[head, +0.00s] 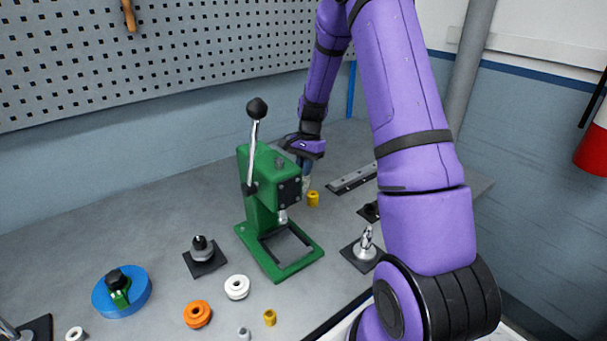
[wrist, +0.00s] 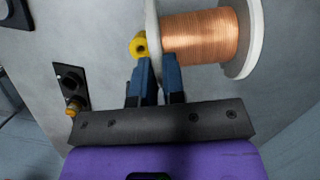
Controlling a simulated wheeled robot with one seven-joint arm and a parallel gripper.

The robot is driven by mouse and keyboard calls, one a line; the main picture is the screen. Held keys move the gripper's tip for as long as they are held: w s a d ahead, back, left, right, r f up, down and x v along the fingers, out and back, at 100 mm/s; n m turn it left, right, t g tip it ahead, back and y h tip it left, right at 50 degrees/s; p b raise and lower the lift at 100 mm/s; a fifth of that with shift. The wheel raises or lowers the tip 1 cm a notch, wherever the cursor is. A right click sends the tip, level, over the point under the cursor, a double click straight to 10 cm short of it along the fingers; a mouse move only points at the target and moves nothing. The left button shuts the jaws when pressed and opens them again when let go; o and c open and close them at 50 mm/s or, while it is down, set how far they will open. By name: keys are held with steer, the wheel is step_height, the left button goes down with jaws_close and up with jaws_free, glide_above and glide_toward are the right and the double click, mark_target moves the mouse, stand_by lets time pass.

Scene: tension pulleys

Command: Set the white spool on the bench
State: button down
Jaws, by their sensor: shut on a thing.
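The white spool shows in the wrist view as two white flanges (wrist: 248,38) with copper-coloured wire (wrist: 203,37) wound between them. My gripper (wrist: 159,68) has its blue fingers on either side of the rim of the left flange and is shut on it. The spool lies sideways in the picture beyond the fingertips; its top is cut off by the frame. In the head view my gripper (head: 306,178) is behind the green press, low over the grey bench (head: 165,240). The spool is not clearly seen there, and I cannot tell whether it touches the bench.
The green press (head: 262,205) with its raised lever stands in front of my gripper. A yellow bushing (head: 313,199) is close by. A slotted rail (head: 352,178) and a metal post on a black plate (head: 364,250) are to the right. Pulleys, including a white one (head: 237,287), lie nearer.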

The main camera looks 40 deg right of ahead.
steer(key=shift+f, duration=1)
steer(key=shift+f, duration=0.1)
steer(key=c, duration=1.2)
jaws_free()
